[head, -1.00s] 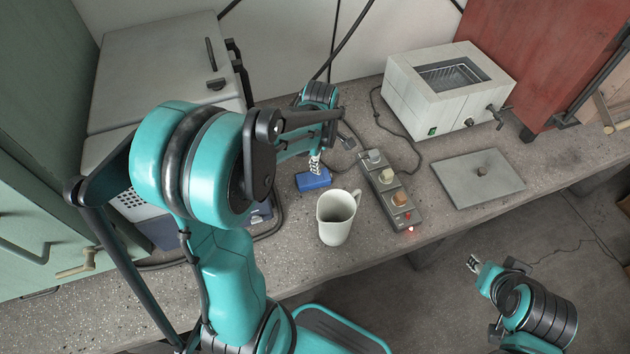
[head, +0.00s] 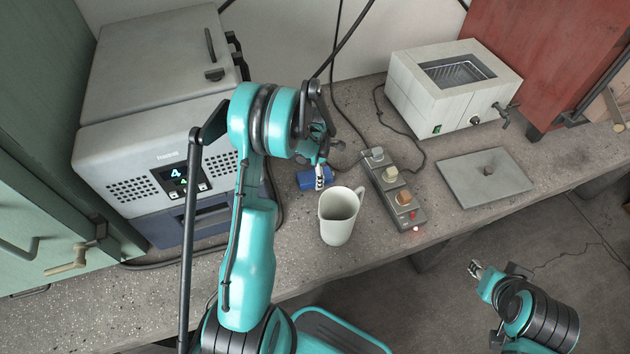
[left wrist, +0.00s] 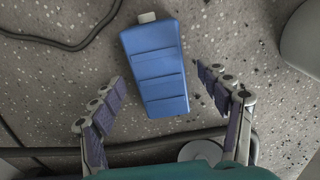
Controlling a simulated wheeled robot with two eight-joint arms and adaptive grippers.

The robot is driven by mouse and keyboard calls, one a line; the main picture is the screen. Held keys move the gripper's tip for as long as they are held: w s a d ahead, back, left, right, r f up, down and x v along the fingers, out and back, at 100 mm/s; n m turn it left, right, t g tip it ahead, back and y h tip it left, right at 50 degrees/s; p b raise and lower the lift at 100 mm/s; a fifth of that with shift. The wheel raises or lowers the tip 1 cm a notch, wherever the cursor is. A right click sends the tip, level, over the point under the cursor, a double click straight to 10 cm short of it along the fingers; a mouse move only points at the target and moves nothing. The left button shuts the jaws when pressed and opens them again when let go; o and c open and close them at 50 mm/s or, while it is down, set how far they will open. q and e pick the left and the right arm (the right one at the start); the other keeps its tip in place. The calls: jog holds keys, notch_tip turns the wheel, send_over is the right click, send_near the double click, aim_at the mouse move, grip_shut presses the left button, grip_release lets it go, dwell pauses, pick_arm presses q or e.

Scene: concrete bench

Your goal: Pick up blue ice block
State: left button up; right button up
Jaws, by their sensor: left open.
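The blue ice block (head: 307,180) lies flat on the concrete bench, behind the white mug, partly covered by my left gripper in the head view. In the left wrist view the blue block (left wrist: 154,64) shows whole, with ridges across its face and a pale cap at its far end. My left gripper (head: 320,178) is open, pointing down at the block. In the left wrist view its fingers (left wrist: 161,92) stand apart on either side of the block's near end, not touching it. My right gripper (head: 474,269) is off the bench at lower right; its fingers are too small to read.
A white mug (head: 339,216) stands just in front of the block. A power strip (head: 394,190) with plugs lies to the right. A freezer (head: 160,165) is at left, a white bath unit (head: 450,92) at back right, and a grey lid (head: 484,178) lies before it. Cables run behind.

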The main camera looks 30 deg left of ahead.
pick_arm(q)
jog(key=shift+f, duration=0.7)
jog(key=shift+r, duration=0.1)
jog(key=shift+c, duration=0.9)
jog(key=c, duration=1.2)
jog(key=shift+c, duration=0.2)
